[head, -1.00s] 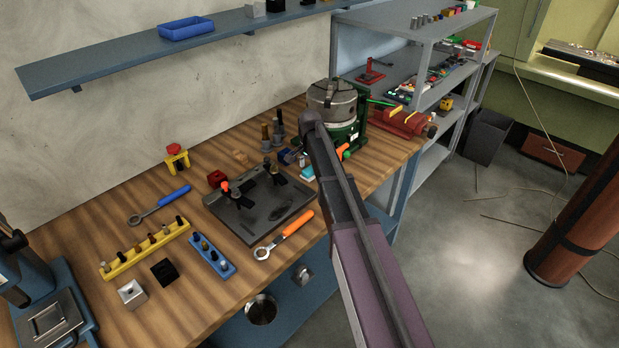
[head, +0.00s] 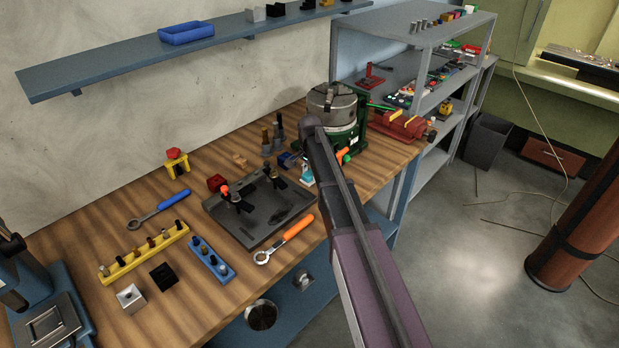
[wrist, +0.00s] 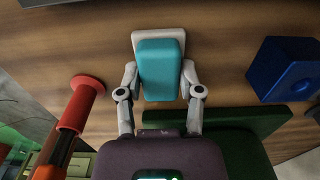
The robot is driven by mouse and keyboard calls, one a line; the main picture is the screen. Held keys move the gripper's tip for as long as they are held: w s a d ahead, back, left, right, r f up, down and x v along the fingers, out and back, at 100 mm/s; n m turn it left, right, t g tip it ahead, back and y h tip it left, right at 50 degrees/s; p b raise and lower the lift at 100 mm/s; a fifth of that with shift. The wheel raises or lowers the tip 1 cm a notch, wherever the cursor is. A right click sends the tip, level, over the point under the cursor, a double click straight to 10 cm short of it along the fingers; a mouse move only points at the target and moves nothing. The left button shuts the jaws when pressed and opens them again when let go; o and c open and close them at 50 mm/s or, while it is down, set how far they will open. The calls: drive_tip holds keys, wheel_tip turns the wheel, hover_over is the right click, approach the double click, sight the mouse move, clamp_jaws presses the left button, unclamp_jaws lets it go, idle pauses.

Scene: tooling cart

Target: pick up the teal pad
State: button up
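The teal pad (wrist: 160,72) is a small block with a teal face and a pale, whitish part (wrist: 158,38) behind it. In the wrist view it sits between the two pale fingers of my gripper (wrist: 159,76), which press against its left and right sides. My gripper is mostly hidden behind my arm there. Whether the pad's underside clears the wood is hard to tell.
A round metal chuck (head: 333,103) on a green base stands close behind. A blue block (wrist: 283,70) lies right of the pad and a red-orange handle (wrist: 80,105) stands left in the wrist view. A dark fixture plate (head: 262,222) and an orange-handled wrench (head: 297,228) are nearby.

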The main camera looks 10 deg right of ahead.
sight(310, 173)
drive_tip(key=shift+r, duration=0.2)
idle(0.3)
wheel_tip(310, 173, up, 3)
drive_tip(key=p, duration=0.3)
drive_tip(key=shift+f, duration=0.1)
drive_tip(key=s+a, duration=0.1)
drive_tip(key=s, duration=0.4)
drive_tip(key=s+a+r+p, duration=0.1)
drive_tip(key=s+a, duration=0.1)
drive_tip(key=s, duration=0.3)
drive_tip(key=s+a+p, duration=0.1)
drive_tip(key=s+a, duration=0.1)
drive_tip(key=s, duration=0.3)
drive_tip(key=shift+s+r, duration=0.1)
drive_tip(key=shift+r, duration=0.3)
drive_tip(key=o, duration=0.5)
drive_tip(key=shift+c, duration=0.2)
drive_tip(key=c, duration=0.4)
drive_tip(key=shift+o, duration=0.2)
drive_tip(key=shift+d, duration=0.1)
